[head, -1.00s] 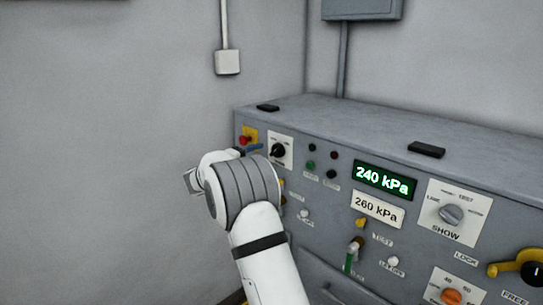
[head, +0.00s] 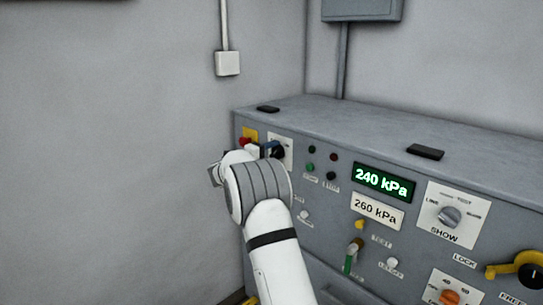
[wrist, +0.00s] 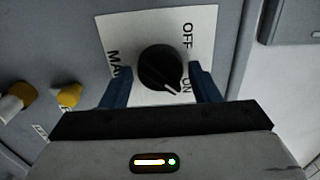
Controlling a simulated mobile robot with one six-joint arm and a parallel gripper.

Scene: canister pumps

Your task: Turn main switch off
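The main switch is a round black knob (wrist: 160,68) on a white plate (wrist: 120,32) marked MAIN, OFF and ON. Its white pointer line points toward ON. In the head view the switch plate (head: 287,145) is partly hidden by my gripper (head: 268,150). In the wrist view my gripper (wrist: 162,80) is open, its two blue fingers on either side of the knob with a visible gap at each side. I cannot tell whether the tips reach the knob's depth.
A red button on a yellow plate (head: 249,136) is just left of the switch. Indicator lamps (head: 333,157), a green 240 kPa display (head: 384,181) and a SHOW knob (head: 449,216) are to the right. A yellow knob (wrist: 70,95) shows in the wrist view.

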